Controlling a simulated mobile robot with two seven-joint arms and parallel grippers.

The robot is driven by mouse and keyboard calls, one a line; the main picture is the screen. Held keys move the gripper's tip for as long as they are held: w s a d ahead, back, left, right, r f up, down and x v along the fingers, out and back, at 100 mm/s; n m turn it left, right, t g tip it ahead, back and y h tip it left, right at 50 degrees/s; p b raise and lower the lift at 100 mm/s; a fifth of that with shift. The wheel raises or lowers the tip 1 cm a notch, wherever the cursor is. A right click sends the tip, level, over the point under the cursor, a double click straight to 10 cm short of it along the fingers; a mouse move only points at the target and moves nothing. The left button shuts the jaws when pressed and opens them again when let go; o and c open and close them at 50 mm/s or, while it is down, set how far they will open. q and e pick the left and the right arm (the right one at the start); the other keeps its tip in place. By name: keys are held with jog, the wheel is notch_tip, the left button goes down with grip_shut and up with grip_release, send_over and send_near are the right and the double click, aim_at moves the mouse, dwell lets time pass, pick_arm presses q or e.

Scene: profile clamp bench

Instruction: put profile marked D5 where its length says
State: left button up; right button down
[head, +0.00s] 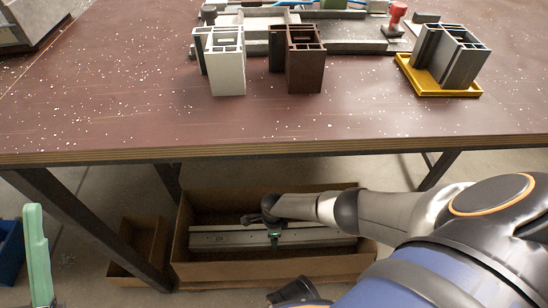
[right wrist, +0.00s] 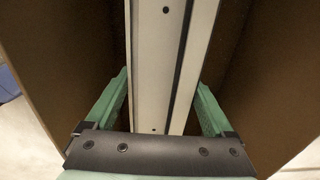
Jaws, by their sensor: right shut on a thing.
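A long pale grey profile (head: 215,240) lies lengthwise in a cardboard box (head: 187,255) on the floor under the table; no D5 mark is readable on it. My right gripper (head: 274,238) reaches into the box and is shut on this profile near its middle. In the right wrist view, the green fingers of my right gripper (right wrist: 162,100) stand on either side of the pale profile (right wrist: 166,60), which has a dark slot along it. A green finger, apparently of my left gripper (head: 38,255), shows upright at the lower left edge; its other finger is not clear.
On the table (head: 120,120) stand a white profile block (head: 227,70), a brown one (head: 305,70) and a grey one (head: 455,60) on a yellow tray (head: 440,92). A metal fixture (head: 350,45) with a red knob is behind. A smaller box (head: 125,265) stands left of the cardboard box.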

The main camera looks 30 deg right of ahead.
jog(key=shift+w+f+b, duration=0.1)
jog(key=shift+f+b, duration=1.6)
jog(key=shift+f, duration=0.3)
jog(key=shift+r, duration=0.1)
jog(key=shift+f, duration=0.6)
grip_release()
jog(key=shift+r, duration=0.3)
